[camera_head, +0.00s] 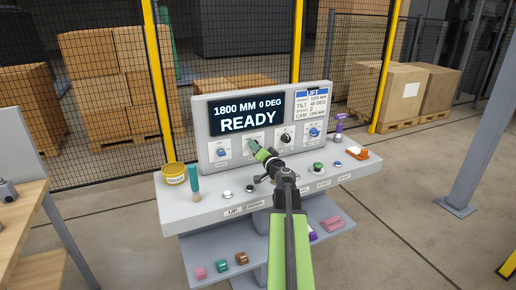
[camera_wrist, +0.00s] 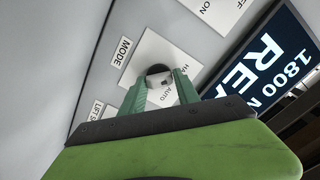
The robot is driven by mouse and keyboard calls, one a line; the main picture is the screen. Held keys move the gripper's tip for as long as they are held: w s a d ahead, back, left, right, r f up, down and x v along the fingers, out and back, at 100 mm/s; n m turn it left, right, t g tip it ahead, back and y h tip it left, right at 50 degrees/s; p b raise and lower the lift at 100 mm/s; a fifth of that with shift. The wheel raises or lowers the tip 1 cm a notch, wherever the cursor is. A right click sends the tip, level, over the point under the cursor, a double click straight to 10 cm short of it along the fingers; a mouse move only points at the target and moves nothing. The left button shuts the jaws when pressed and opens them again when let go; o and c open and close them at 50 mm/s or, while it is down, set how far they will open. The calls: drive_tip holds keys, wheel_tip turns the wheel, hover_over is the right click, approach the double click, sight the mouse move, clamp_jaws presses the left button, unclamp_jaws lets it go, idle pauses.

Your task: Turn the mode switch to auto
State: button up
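The mode switch is a dark round knob (camera_wrist: 158,75) on a white plate (camera_wrist: 150,52) in the wrist view, with a MODE label beside it and HAND and AUTO lettering partly covered. Which mark the knob points to is unclear. My gripper (camera_wrist: 160,82) has its two green fingers apart, one on each side of the knob. I cannot tell whether they touch it. In the head view my gripper (camera_head: 254,146) reaches the console's upright panel just below the display, hiding most of the switch.
The display (camera_head: 246,114) reads READY. Other knobs flank the switch: a blue one (camera_head: 222,152), a black one (camera_head: 285,138) and another blue one (camera_head: 314,132). A yellow tin (camera_head: 175,174) and teal cylinder (camera_head: 195,183) stand left on the desk; an orange-and-white object (camera_head: 357,153) lies right.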

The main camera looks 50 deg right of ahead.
clamp_jaws()
drive_tip(key=shift+d, duration=0.1)
drive_tip(key=shift+m, duration=0.4)
drive_tip(key=shift+s+f+m, duration=0.1)
drive_tip(key=shift+f+m, duration=0.05)
drive_tip(key=shift+m, duration=4.05)
drive_tip(key=shift+f+m, duration=0.1)
drive_tip(key=shift+m, duration=4.4)
